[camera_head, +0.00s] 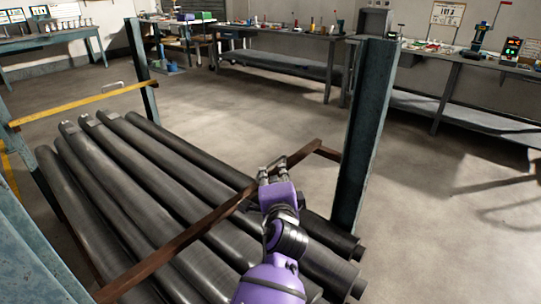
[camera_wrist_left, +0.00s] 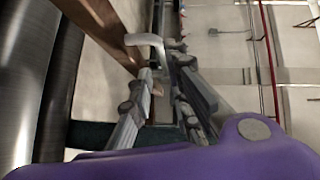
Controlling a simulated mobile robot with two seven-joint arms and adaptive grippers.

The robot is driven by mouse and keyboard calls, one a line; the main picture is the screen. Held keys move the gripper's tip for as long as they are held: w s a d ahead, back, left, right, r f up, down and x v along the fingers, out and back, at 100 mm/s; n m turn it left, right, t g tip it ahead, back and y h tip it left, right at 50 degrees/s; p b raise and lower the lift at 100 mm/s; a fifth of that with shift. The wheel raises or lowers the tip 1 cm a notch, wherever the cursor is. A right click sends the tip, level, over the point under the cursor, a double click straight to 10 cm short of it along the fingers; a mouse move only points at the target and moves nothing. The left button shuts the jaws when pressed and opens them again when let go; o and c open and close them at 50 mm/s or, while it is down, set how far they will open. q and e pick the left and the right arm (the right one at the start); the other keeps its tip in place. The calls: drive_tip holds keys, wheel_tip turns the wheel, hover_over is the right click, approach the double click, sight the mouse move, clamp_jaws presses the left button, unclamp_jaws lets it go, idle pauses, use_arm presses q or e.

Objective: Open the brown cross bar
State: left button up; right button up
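The brown cross bar (camera_head: 190,235) runs diagonally over the grey rolls, from the lower left to near the right post. It also shows at the upper left of the left wrist view (camera_wrist_left: 108,32). A pale bent handle (camera_wrist_left: 150,41) is beside the bar there. My left gripper (camera_head: 271,170) is at the bar toward its right end. In the left wrist view its two fingers (camera_wrist_left: 163,85) stand apart, with the handle at their tips, partly between them. I cannot tell whether they touch it. My right gripper is not in view.
Several long dark rolls (camera_head: 150,155) lie below the bar in a rack with blue-grey posts (camera_head: 364,130). A yellow bar (camera_head: 80,104) crosses the rack's far left side. Workbenches (camera_head: 290,36) line the back; the floor (camera_head: 270,110) between is clear.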

sight(272, 164)
use_arm(q)
drive_tip(key=x, duration=0.2)
drive_tip(key=b+x, duration=0.1)
drive_tip(key=x, duration=0.1)
drive_tip(key=shift+r, duration=0.25)
drive_tip(key=shift+b+x, duration=0.35)
drive_tip(key=shift+x, duration=0.85)
drive_tip(key=shift+w+f, duration=0.1)
drive_tip(key=shift+w, duration=0.25)
drive_tip(key=c, duration=0.3)
clamp_jaws()
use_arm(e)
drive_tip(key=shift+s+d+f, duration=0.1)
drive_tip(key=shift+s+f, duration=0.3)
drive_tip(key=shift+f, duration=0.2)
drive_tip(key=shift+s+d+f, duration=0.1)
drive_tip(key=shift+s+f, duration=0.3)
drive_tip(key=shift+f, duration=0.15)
